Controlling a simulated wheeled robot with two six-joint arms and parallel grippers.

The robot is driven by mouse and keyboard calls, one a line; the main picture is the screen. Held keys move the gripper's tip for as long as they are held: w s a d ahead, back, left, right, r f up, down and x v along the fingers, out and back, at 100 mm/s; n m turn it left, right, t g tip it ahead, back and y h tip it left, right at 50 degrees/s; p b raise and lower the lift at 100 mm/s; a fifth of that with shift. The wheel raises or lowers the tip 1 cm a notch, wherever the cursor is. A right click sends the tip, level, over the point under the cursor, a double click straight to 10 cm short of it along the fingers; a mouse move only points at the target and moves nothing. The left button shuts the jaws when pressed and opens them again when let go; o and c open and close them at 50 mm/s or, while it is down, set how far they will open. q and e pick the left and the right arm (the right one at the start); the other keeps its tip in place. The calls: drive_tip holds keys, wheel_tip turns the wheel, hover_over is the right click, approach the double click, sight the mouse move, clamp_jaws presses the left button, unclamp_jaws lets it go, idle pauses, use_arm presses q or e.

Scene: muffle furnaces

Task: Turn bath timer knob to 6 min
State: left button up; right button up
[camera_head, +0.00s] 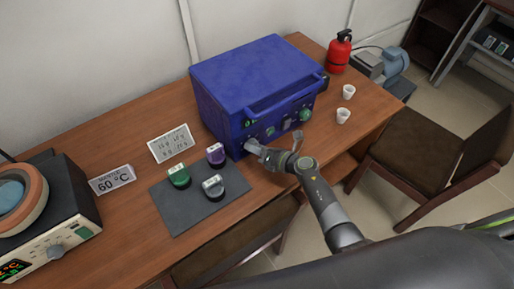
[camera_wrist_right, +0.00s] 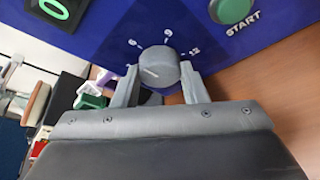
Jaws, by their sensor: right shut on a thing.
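The blue bath (camera_head: 250,85) stands on the wooden table with its control panel facing me. In the right wrist view, the grey round timer knob (camera_wrist_right: 158,68) is on the blue panel, with a pale pointer line towards the left. My right gripper (camera_wrist_right: 160,85) is shut on the knob, one finger on each side. In the head view my right gripper (camera_head: 258,149) is at the panel's lower left and the knob is hidden. My left gripper is not in view.
A dark mat (camera_head: 185,212) holds green, purple and grey items. A device with a dial (camera_head: 55,252) stands left. Two white cups (camera_head: 343,116) and a red extinguisher (camera_head: 339,52) are right.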

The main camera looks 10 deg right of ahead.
sight(248, 126)
drive_tip(key=o, duration=1)
wheel_tip(248, 126, up, 9)
drive_tip(key=p, duration=0.3)
drive_tip(key=shift+r, duration=0.45)
